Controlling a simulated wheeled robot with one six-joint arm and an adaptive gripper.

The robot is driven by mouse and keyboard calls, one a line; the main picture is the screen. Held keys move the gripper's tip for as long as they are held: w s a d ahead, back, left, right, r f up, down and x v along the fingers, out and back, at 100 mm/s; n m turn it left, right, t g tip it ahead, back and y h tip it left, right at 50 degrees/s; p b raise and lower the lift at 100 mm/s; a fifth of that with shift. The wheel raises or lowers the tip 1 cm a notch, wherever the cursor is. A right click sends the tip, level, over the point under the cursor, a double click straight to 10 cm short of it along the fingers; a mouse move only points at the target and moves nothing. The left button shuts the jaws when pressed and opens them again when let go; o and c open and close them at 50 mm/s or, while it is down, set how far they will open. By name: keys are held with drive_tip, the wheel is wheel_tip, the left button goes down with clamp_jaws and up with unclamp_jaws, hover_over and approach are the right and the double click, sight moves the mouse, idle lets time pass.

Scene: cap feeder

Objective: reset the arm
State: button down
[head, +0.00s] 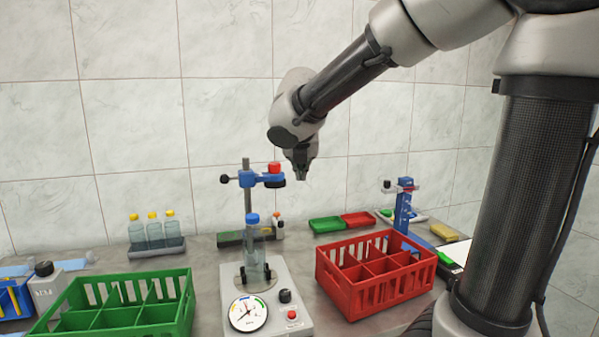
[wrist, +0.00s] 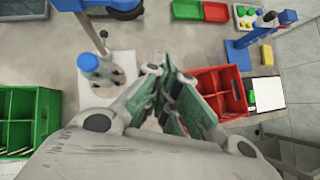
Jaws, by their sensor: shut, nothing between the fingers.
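My arm reaches in from the right in the head view, and my gripper (head: 302,177) points down in the air above the bench. It is shut and empty, with nothing held. In the wrist view my gripper (wrist: 172,112) shows its fingers together over the bench, between the capped bottle and the red crate. The clear bottle (head: 254,258) with a blue cap (head: 253,218) stands upright on the device with a dial (head: 248,312). The blue cap also shows in the wrist view (wrist: 87,62). My gripper is apart from all of these.
A green crate (head: 130,278) stands at left and a red crate (head: 377,275) at right, both divided. A stand with a blue clamp (head: 247,180) rises behind the bottle. Yellow-capped bottles (head: 154,232) stand at back left. Small green (head: 327,224) and red (head: 358,219) trays lie behind.

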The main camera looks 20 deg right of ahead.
idle(0.3)
drive_tip(key=s+d+f+m+g+y, duration=0.1)
drive_tip(key=s+d+f+m, duration=0.1)
drive_tip(key=s+m, duration=0.7)
drive_tip(key=s+d+f+m+g+y, duration=0.1)
drive_tip(key=s+d+f+m, duration=0.1)
drive_tip(key=s+m, duration=0.7)
drive_tip(key=s+d+f+m+g+y, duration=0.1)
drive_tip(key=s+d+f+m, duration=0.1)
drive_tip(key=s+m, duration=0.7)
drive_tip(key=d+m, duration=0.1)
drive_tip(key=m, duration=0.3)
drive_tip(key=shift+s+d+f, duration=0.15)
drive_tip(key=shift+d+f, duration=0.15)
